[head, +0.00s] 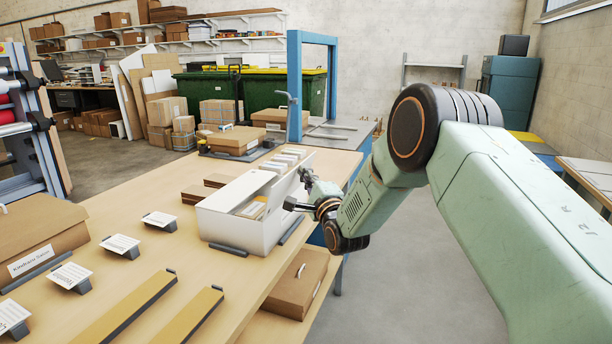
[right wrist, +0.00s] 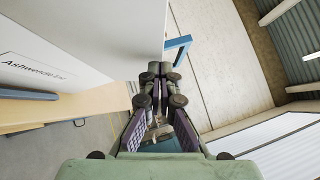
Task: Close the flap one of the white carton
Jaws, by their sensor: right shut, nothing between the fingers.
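The white carton (head: 237,232) stands on the wooden table, open at the top, with brown and white items showing inside. A white panel rises along its right side next to my right gripper (head: 299,190); I cannot tell which flap this is. My right gripper is shut and empty, with its fingertips close to that right side; touching or apart is unclear. In the right wrist view the shut fingers (right wrist: 160,72) point away from the camera, beside a large white carton face (right wrist: 100,35) with a printed label at left. My left gripper is not in view.
Brown cartons (head: 40,235) and small card stands (head: 120,246) lie on the table's left. A brown carton (head: 297,284) sits on the lower shelf. A blue frame (head: 294,90) stands behind. Floor right of the table is free.

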